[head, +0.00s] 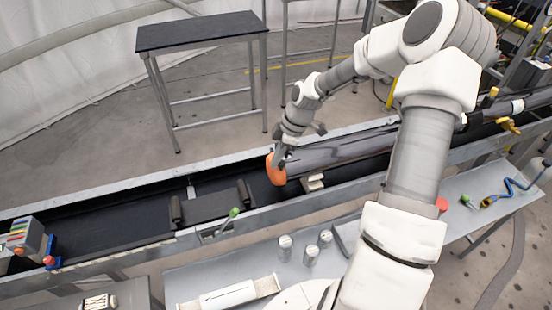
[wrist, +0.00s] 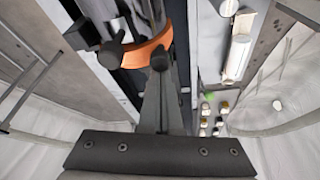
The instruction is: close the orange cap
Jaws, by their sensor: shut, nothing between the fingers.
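The orange cap (head: 275,171) is at the left end of a long dark glossy cylinder (head: 345,150), which lies in a black trough. I cannot tell whether the cap sits flush on the end. In the wrist view the cap (wrist: 134,55) shows as a curved orange band just past the fingertips. My gripper (head: 282,157) is shut and empty, pointing down at the cap's upper edge. In the wrist view my gripper (wrist: 160,62) overlaps the cap's right part and hides some of it. I cannot tell whether they touch.
The trough's near rail (head: 255,218) runs below the cap. A black cradle (head: 212,206) with a green-knobbed lever (head: 234,212) is to the left. Several small jars stand on the near grey table (head: 195,280). A dark-topped table (head: 200,32) stands behind, with open floor between.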

